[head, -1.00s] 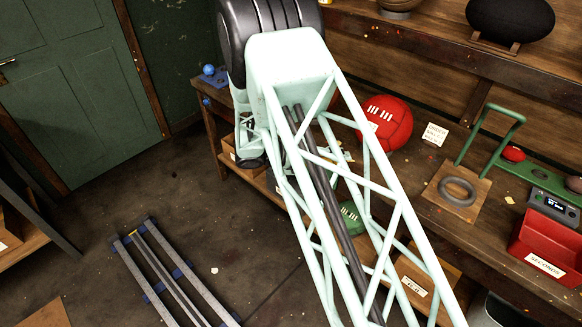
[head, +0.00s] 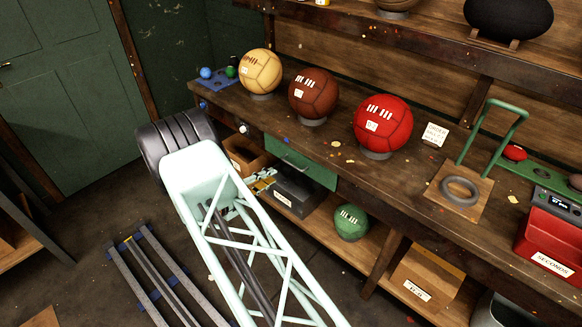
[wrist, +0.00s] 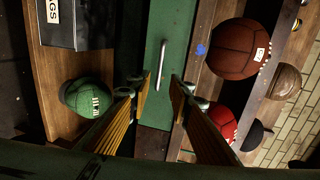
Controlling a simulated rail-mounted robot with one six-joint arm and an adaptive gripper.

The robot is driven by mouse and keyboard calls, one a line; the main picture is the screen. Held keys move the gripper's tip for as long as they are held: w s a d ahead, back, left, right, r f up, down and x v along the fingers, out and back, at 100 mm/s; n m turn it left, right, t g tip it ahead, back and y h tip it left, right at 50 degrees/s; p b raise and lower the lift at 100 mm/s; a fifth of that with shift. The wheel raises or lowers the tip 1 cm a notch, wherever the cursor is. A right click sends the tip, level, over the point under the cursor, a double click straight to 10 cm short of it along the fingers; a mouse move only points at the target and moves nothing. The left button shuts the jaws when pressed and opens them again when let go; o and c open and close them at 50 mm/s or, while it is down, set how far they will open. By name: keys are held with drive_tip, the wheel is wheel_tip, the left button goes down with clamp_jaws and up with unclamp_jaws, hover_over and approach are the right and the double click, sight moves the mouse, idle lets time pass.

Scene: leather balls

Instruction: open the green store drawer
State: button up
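The green store drawer (head: 312,172) sits under the workbench top, and its front looks flush with the bench. Its pale bar handle (head: 294,161) is on the front. In the wrist view, the drawer front (wrist: 178,35) runs upright through the middle and carries the metal handle (wrist: 161,64). My gripper (wrist: 160,94) is open and empty, with its two yellow-padded fingers spread either side of the handle's line. The fingertips appear short of the handle; the exact gap is hard to judge. In the head view my gripper (head: 262,183) is partly hidden by my arm, in front of the bench.
Yellow, brown (head: 313,93) and red (head: 383,124) balls stand on the bench (head: 340,148). Below the drawer are a dark box (head: 298,194) and a green ball (head: 351,222) on the lower shelf. A rack (head: 150,265) lies on the floor at left.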

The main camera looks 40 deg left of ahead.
sight(292, 165)
drive_tip(key=shift+w, duration=0.1)
idle(0.3)
drive_tip(key=shift+b+x, duration=0.5)
drive_tip(key=shift+x, duration=6.3)
drive_tip(key=shift+c, duration=0.5)
clamp_jaws()
